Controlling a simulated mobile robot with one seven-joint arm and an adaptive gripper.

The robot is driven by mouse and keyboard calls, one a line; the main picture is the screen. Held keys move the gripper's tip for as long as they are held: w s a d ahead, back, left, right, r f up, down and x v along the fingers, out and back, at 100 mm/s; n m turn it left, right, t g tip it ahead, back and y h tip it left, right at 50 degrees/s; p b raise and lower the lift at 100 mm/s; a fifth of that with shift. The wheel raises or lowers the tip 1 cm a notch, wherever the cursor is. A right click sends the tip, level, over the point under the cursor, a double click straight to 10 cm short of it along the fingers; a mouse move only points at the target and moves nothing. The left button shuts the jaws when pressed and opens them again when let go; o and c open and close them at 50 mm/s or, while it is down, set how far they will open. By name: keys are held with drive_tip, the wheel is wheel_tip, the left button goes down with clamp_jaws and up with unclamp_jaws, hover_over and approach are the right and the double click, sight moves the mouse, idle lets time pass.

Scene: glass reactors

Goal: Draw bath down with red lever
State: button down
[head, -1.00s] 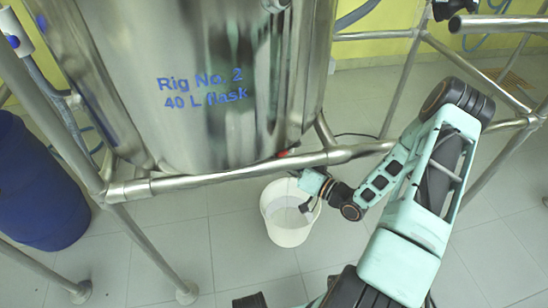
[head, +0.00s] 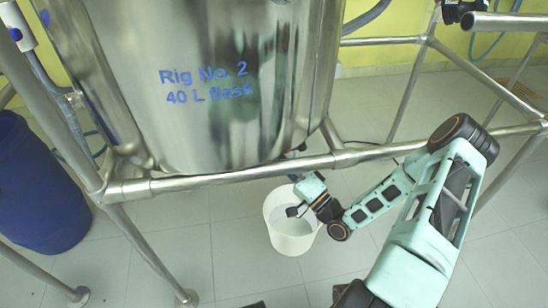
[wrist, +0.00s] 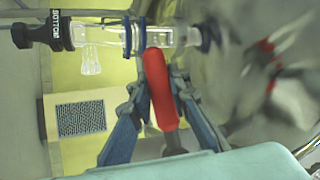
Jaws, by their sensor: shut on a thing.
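The red lever (wrist: 159,88) stands upright between the two blue-grey fingers of my gripper (wrist: 160,96) in the wrist view, and the gripper is shut on it. Its upper end meets a clear glass valve tube (wrist: 112,36) that runs across the top. A black cap lettered "BOTTOM" (wrist: 42,36) is at the tube's left end. In the head view my gripper (head: 298,180) is under the steel vessel (head: 215,105) marked "Rig No. 2 40 L flask". There its fingertips and the lever are hidden by the frame rail.
A white bucket (head: 290,236) stands on the floor below the vessel, with my wrist over its rim. A steel frame rail (head: 220,175) crosses in front. A blue drum (head: 38,190) is at the left.

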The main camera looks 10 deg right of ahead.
drive_tip(key=shift+r+m+t, duration=0.4)
drive_tip(key=shift+m+t, duration=0.2)
drive_tip(key=shift+m, duration=0.1)
drive_tip(key=c, duration=1.8)
unclamp_jaws()
drive_tip(key=v, duration=0.7)
drive_tip(key=shift+s, duration=0.3)
